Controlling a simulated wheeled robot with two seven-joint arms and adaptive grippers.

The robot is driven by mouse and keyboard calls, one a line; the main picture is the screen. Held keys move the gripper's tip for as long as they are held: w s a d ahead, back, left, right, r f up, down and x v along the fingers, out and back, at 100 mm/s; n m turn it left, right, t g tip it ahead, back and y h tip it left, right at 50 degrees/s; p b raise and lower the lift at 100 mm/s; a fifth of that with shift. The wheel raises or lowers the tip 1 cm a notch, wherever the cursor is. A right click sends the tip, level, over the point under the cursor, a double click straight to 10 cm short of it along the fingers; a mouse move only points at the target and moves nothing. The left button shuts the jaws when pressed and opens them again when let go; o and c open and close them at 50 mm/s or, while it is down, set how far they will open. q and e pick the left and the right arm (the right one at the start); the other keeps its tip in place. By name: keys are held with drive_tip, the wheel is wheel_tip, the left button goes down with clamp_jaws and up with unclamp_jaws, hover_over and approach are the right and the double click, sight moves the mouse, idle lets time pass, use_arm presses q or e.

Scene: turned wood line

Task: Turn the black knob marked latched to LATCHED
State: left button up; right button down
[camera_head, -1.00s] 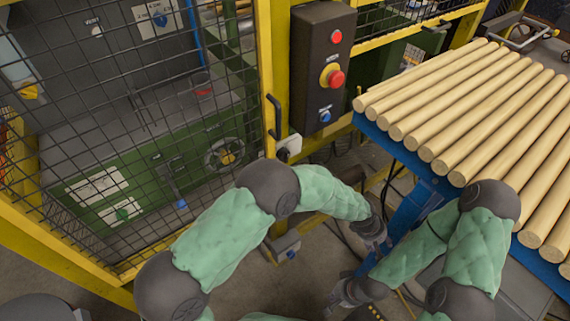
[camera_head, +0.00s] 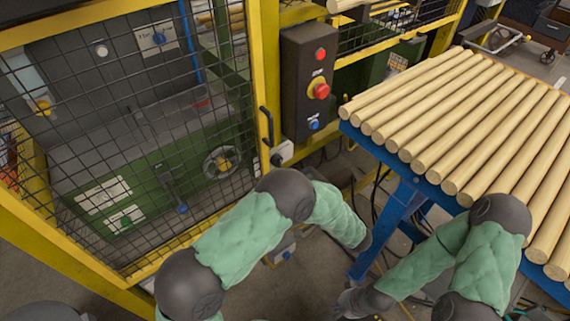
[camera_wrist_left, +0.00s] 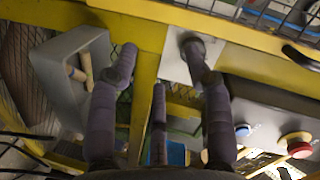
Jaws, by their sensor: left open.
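The black knob (camera_head: 277,159) sits on a small pale box (camera_head: 287,151) at the fence post, below the door handle in the head view. In the left wrist view the dark knob (camera_wrist_left: 189,40) stands out from a pale plate (camera_wrist_left: 172,68). My left gripper (camera_wrist_left: 165,75) is open there, its fingers pointing up the picture, the right-hand fingertip overlapping the plate just below the knob. Whether it touches cannot be told. In the head view the left fingers are hidden. My right gripper (camera_head: 352,302) is low in the head view, its jaw state unclear.
A dark control box (camera_head: 316,85) with red and blue buttons is above right of the knob. A blue-framed table (camera_head: 408,172) of wooden rods stands to the right. Yellow mesh fence (camera_head: 130,130) fills the left. A grey open box (camera_wrist_left: 60,75) is beside the left fingers.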

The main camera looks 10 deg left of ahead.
use_arm(q)
drive_tip(key=w+a+r, duration=0.1)
drive_tip(key=w+a, duration=0.1)
drive_tip(key=w+a+r+t+b, duration=0.1)
drive_tip(key=w+a, duration=0.2)
drive_tip(key=w+a+r+t, duration=0.1)
drive_tip(key=w+a+r, duration=0.1)
drive_tip(key=w, duration=0.1)
drive_tip(key=shift+a+y+b, duration=0.15)
drive_tip(key=shift+y+b, duration=0.2)
drive_tip(key=shift+y, duration=0.05)
drive_tip(key=c, duration=0.9)
